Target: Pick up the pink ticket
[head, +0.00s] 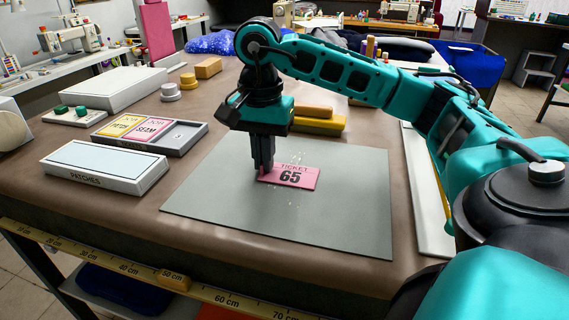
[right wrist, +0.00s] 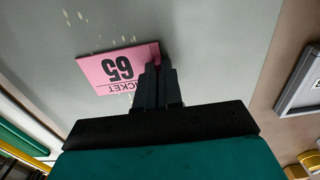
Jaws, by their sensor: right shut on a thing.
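The pink ticket (head: 292,177) is a flat card marked "TICKET 65" on the grey mat (head: 212,192) in the head view. In the right wrist view the pink ticket (right wrist: 118,68) shows with its print upside down. My right gripper (head: 263,168) points down at the ticket's left end, its fingers shut on that edge. The fingers also show in the right wrist view (right wrist: 157,75), hiding one end of the ticket. The ticket appears to lie at or very near the mat; any small gap is hard to tell. My left gripper is not in view.
A tray (head: 187,138) with yellow and pink cards stands left of the mat, with a box marked "PATCHES" (head: 105,167) in front of it. Yellow and tan blocks (head: 318,125) lie behind the mat. A measuring strip (head: 225,300) runs along the table's front edge.

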